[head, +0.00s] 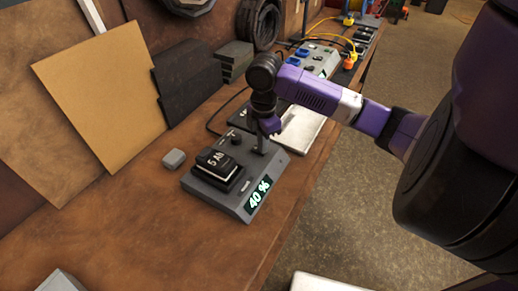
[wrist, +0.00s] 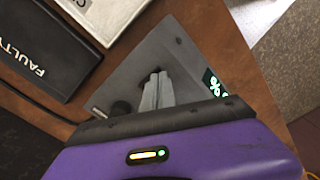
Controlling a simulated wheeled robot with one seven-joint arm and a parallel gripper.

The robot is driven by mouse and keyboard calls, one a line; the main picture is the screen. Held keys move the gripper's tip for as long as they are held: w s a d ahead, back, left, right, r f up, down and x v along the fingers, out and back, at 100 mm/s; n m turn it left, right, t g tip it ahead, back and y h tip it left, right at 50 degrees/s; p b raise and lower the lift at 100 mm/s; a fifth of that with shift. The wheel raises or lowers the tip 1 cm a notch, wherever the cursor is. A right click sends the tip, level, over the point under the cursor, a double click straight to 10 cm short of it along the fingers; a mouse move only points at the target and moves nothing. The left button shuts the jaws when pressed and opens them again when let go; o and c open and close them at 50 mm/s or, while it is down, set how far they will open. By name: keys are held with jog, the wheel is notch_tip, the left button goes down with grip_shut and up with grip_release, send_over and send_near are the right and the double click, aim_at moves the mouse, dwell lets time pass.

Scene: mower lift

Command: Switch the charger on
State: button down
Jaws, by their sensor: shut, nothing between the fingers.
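The charger (head: 225,180) is a grey sloped box on the wooden bench, with a lit display (head: 258,195) reading 40 %. A black battery block (head: 222,160) marked 5 Ah sits on it. A dark knob (head: 236,138) stands near its back edge; it also shows in the wrist view (wrist: 121,110). My gripper (head: 261,148) points down over the charger's back right part, its fingers shut and empty. In the wrist view the closed pale fingers (wrist: 155,92) are close to the charger's grey face (wrist: 190,65). I cannot tell whether they touch it. The fingers hide part of that face.
A black tray marked FAULTY (wrist: 40,50) and a pale tray (head: 303,130) lie behind the charger. Boards (head: 100,85) lean at the back left.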

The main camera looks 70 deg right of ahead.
jog(key=shift+r+p, duration=2.6)
jog(key=shift+r, duration=0.85)
